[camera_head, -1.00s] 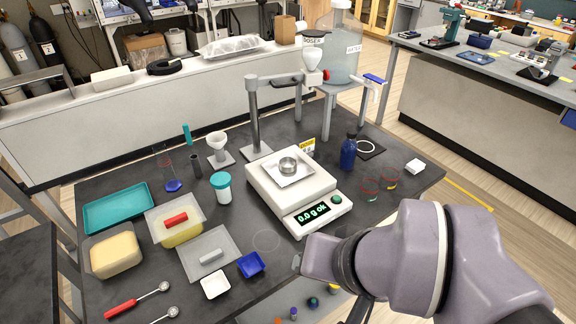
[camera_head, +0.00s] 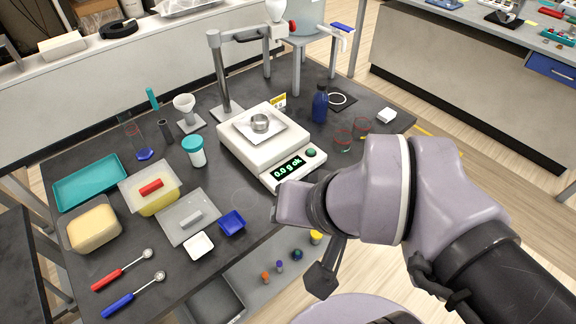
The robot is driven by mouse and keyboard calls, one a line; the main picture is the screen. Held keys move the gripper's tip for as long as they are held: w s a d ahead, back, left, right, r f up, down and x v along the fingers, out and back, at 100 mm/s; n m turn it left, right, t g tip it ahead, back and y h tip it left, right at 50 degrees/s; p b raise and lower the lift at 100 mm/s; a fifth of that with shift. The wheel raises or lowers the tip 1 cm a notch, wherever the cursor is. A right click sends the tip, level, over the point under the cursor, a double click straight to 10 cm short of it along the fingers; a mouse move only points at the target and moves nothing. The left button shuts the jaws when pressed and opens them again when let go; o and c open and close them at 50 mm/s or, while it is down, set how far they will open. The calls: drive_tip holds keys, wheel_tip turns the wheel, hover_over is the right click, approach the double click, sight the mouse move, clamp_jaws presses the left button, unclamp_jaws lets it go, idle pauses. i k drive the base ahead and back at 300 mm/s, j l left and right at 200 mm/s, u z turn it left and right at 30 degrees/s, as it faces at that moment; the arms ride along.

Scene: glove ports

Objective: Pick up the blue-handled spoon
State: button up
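The blue-handled spoon (camera_head: 134,296) lies on the dark table near its front left edge, with its metal bowl pointing up and right. A red-handled spoon (camera_head: 122,270) lies just behind it, apart and nearly parallel. My arm reaches in from the right, far to the right of both spoons. A dark part at the end of my arm (camera_head: 322,277) hangs in front of the table's front edge. Its fingers cannot be made out clearly, and it is well apart from the spoon.
A white dish (camera_head: 199,245), a blue dish (camera_head: 232,222) and a grey lid (camera_head: 174,226) lie right of the spoons. A tub with yellowish contents (camera_head: 93,224) stands behind them. The scale (camera_head: 238,149) with its post stands mid-table. A lower shelf (camera_head: 268,277) holds small items.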

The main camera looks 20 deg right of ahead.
sight(160, 276)
drive_tip(key=u, duration=1.75)
drive_tip(key=i+j+z, duration=0.2)
drive_tip(key=z, duration=0.25)
drive_tip(key=i+j+z, duration=0.15)
drive_tip(key=j+z, duration=0.35)
drive_tip(key=l, duration=0.1)
